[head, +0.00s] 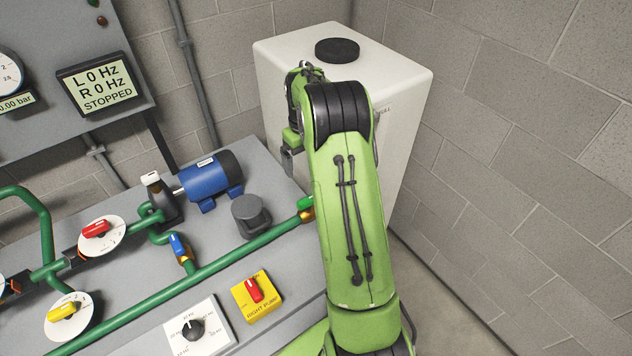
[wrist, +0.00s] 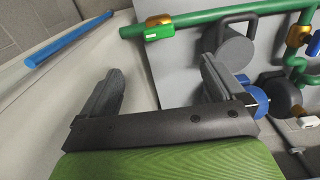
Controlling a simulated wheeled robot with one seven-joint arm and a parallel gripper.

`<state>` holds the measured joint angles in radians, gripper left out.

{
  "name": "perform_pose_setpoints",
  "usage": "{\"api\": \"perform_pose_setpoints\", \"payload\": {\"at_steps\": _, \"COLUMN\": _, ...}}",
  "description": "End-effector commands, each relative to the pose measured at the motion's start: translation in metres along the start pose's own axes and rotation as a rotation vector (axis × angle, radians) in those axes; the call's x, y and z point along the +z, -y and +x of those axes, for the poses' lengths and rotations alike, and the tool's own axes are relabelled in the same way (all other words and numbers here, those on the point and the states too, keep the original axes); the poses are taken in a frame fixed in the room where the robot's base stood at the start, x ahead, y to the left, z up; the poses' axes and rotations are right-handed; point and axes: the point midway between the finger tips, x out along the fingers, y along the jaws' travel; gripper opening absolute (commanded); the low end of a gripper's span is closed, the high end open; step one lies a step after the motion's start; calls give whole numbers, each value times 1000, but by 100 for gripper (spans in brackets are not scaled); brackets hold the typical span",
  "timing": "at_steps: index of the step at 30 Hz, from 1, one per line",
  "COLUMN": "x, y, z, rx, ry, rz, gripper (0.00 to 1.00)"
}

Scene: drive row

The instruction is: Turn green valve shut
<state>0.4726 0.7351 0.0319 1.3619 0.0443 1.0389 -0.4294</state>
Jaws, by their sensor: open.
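The green valve (wrist: 158,28) shows in the wrist view as a short green handle over a brass body on the green pipe (wrist: 210,16). Which way its handle lies to the pipe is hard to tell. In the head view the valve (head: 306,204) is partly hidden behind my green arm. My gripper (wrist: 160,68) is open and empty, its two dark fingers wide apart. The valve lies beyond the fingertips, between their lines in the picture, and is not touched. In the head view my gripper is mostly hidden by the arm.
A dark grey cylinder (wrist: 234,53) with a bent handle stands close beside the right finger. A blue motor (head: 207,178), a blue valve (head: 179,248) and a red valve (head: 95,229) are on the bench. A white tank (head: 411,110) stands behind my arm. A blue pipe (wrist: 70,37) shows at left.

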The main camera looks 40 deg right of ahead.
Motion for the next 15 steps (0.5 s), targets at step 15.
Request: {"api": "perform_pose_setpoints", "payload": {"at_steps": 15, "x": 0, "y": -2, "z": 90, "rx": -6, "ry": 9, "rz": -1, "gripper": 96}}
